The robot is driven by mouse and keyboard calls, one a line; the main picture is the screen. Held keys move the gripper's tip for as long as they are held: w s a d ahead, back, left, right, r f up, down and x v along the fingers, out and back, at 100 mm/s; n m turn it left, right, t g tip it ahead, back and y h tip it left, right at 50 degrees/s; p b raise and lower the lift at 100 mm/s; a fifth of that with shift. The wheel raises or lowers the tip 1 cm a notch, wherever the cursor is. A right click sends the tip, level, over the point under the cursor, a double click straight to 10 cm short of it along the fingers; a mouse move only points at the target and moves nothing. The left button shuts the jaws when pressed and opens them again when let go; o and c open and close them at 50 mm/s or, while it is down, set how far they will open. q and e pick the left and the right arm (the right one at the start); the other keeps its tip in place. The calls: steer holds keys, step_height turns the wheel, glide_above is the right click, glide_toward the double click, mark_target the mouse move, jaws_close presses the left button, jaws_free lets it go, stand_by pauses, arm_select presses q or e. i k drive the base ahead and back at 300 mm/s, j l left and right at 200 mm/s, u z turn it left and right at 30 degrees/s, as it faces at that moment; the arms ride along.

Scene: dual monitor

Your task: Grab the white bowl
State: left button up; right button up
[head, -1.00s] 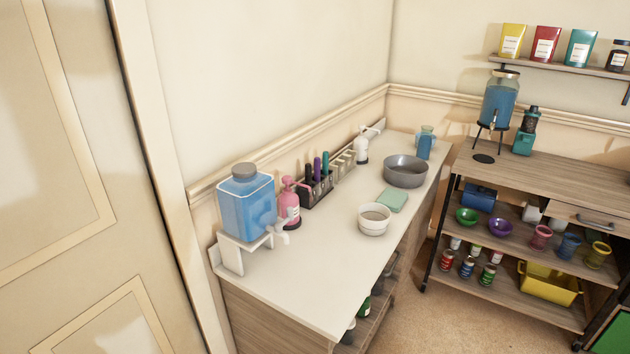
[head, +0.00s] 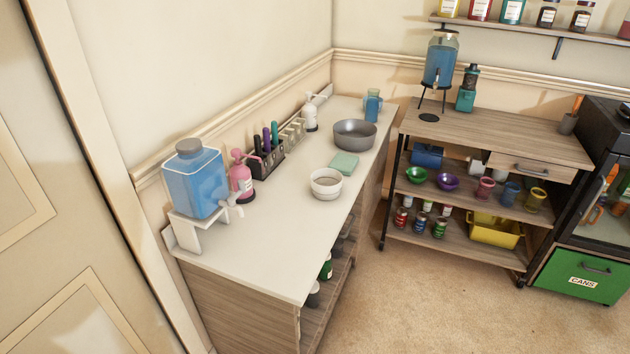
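The white bowl (head: 326,184) sits upright on the white counter (head: 262,240), near its front right edge. A grey band runs around its side, and its inside looks beige. A folded green cloth (head: 344,163) lies just behind it, and a larger grey bowl (head: 355,134) stands farther back. Neither of my grippers shows in the head view.
A blue dispenser (head: 195,180) on a white stand and a pink pump bottle (head: 241,176) stand at the counter's left. The counter front is clear. A wooden shelf cart (head: 480,130) and a green bin (head: 580,274) stand right, with open floor before them.

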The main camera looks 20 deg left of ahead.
mark_target(326, 183)
steer(key=k, duration=0.6)
steer(key=u, duration=1.6)
steer(key=i+l+u, duration=0.1)
steer(key=l+u, duration=0.15)
steer(key=u, duration=0.25)
steer(key=l+u, duration=0.25)
steer(key=u, duration=0.25)
steer(key=l+u, duration=0.25)
steer(key=u, duration=0.2)
steer(key=k+l, duration=0.1)
steer(key=l, duration=1.15)
steer(key=k+l, duration=0.15)
steer(key=l, duration=0.5)
steer(key=k+l, duration=0.1)
steer(key=l, duration=0.5)
